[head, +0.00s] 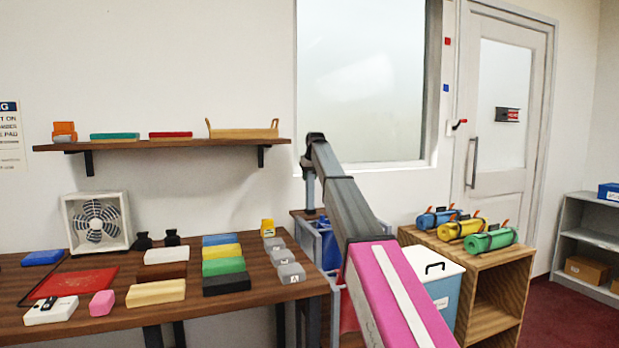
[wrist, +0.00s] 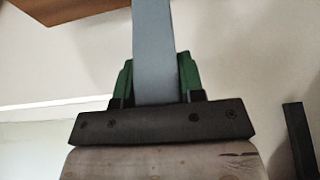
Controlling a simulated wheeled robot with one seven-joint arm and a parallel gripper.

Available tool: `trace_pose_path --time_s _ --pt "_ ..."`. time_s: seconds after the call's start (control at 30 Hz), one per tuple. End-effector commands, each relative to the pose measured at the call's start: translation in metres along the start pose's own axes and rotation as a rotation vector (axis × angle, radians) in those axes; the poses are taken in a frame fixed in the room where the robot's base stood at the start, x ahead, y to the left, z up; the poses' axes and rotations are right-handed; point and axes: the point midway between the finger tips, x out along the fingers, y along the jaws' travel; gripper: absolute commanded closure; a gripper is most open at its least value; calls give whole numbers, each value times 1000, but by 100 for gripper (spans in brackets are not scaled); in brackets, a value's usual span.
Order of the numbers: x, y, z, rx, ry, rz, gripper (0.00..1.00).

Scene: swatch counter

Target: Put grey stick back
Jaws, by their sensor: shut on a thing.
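The grey stick (wrist: 154,50) is a long, flat, blue-grey bar in the wrist view. My gripper (wrist: 155,82) is shut on it, with a green finger on each side of the bar. The stick runs up from the fingers and past the top edge of the picture. In the head view my arm reaches up to the left, in front of the wall by the window. There my gripper and the stick cannot be made out clearly.
A wooden wall shelf (head: 180,145) carries small blocks and a tray (head: 243,131). The wooden table (head: 215,303) holds coloured blocks, grey blocks (head: 291,273) and a fan (head: 97,222). A low wooden cabinet (head: 497,300) with coloured rolls stands right of a lidded bin (head: 437,287).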

Motion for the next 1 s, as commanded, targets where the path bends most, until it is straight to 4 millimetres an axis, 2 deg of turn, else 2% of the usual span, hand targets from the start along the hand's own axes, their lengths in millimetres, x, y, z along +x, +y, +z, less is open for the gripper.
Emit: trace_pose_path --time_s 0.2,0.23,0.3,0.67,0.77,1.0 --pt "2 0 1 0 0 0 83" --pt "2 0 1 0 0 0 61" --pt "2 0 1 0 0 0 38" --pt "-1 0 -1 0 0 0 38" --pt "-11 0 0 0 1 0 38" --pt "-57 0 0 0 3 1 38"
